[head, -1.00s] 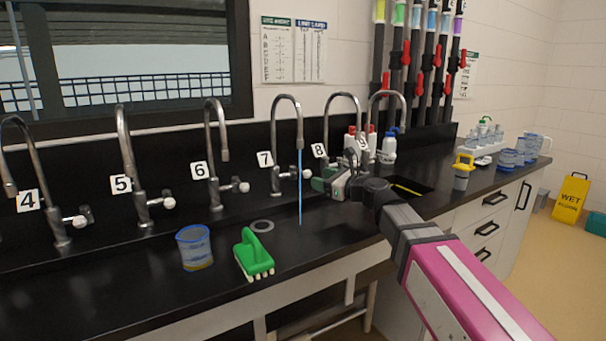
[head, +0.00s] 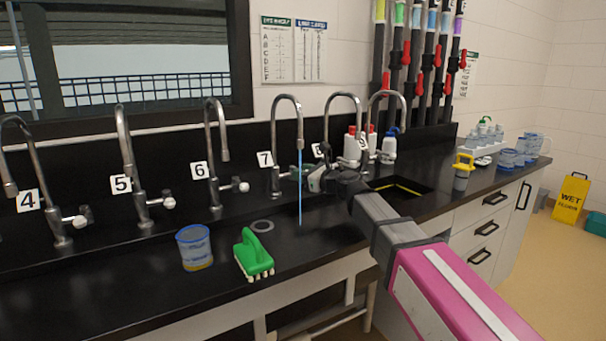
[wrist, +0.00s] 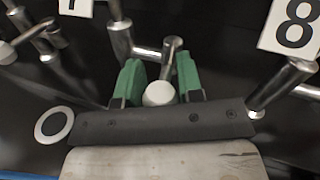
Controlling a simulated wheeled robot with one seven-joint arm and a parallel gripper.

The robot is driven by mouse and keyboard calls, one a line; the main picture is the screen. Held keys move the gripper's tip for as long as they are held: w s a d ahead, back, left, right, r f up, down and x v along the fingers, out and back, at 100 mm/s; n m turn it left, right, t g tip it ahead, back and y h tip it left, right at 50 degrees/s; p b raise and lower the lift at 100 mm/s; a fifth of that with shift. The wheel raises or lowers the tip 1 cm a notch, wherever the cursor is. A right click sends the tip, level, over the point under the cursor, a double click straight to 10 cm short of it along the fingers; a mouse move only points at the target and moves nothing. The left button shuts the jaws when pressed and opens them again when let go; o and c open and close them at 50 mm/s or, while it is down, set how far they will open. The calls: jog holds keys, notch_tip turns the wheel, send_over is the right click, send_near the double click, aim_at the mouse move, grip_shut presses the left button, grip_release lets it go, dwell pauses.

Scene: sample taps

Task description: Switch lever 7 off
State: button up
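Tap 7 (head: 274,150) stands at the back of the black counter, with its "7" label (head: 265,159) beside it. A blue stream of water (head: 300,195) falls from its spout. Lever 7 shows in the wrist view as a metal stem with a round white knob (wrist: 160,94). My gripper (wrist: 160,76) is open, with one green finger on each side of the knob. The knob sits low between them, close to both; I cannot tell whether either touches. In the head view my gripper (head: 308,176) is beside tap 7 and hides its lever end.
Tap 6 (head: 210,125) is to the left and tap 8 (head: 327,125) close on the right. A blue beaker (head: 194,250), a green brush (head: 252,252) and a grey ring (head: 262,226) lie on the counter in front. A sink opening (head: 420,185) is to the right.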

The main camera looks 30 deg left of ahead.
grip_shut()
jog(key=shift+s+a+m+t+h, duration=0.2)
jog(key=shift+s+m+t+h, duration=0.15)
jog(key=shift+m+t, duration=0.5)
jog(key=o, duration=0.6)
grip_release()
jog(key=shift+c, duration=0.2)
jog(key=shift+s+d, duration=0.1)
jog(key=shift+d, duration=0.05)
jog(key=v, duration=1)
jog(key=shift+s+d, duration=0.15)
jog(key=shift+d, duration=0.1)
jog(key=shift+f, duration=0.1)
